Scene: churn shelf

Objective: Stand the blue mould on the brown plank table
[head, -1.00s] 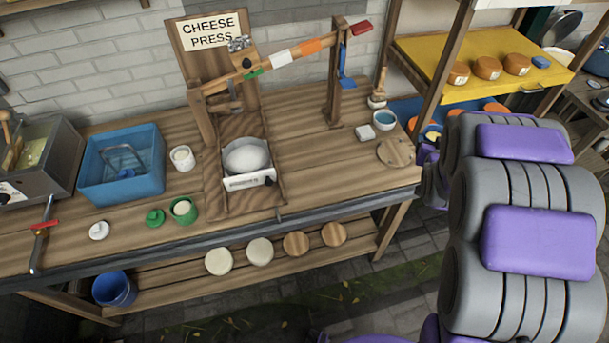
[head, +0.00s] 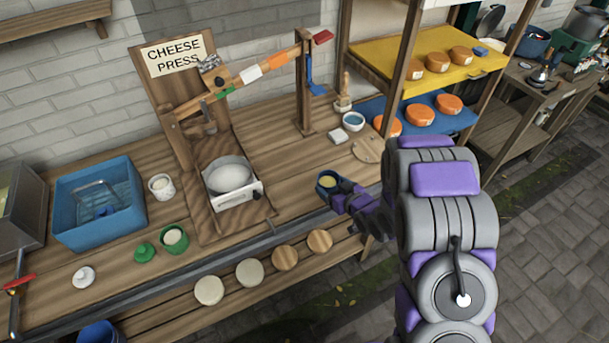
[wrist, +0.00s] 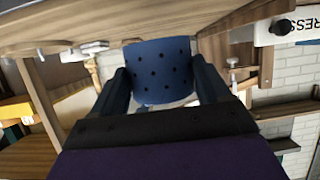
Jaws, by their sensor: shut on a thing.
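The blue mould (wrist: 159,70) is a small cup with rows of dark holes, held between the two dark fingers of my gripper (wrist: 163,88) in the wrist view. In the head view the mould (head: 328,181) shows with pale content inside its rim, and my gripper (head: 340,192) is shut on it. It is near the front edge of the brown plank table (head: 288,184), right of the cheese press. I cannot tell whether its base touches the wood.
The press (head: 232,183) stands left of the mould. Bare planks show between press and mould. A rack with orange cheeses (head: 437,62) stands behind right.

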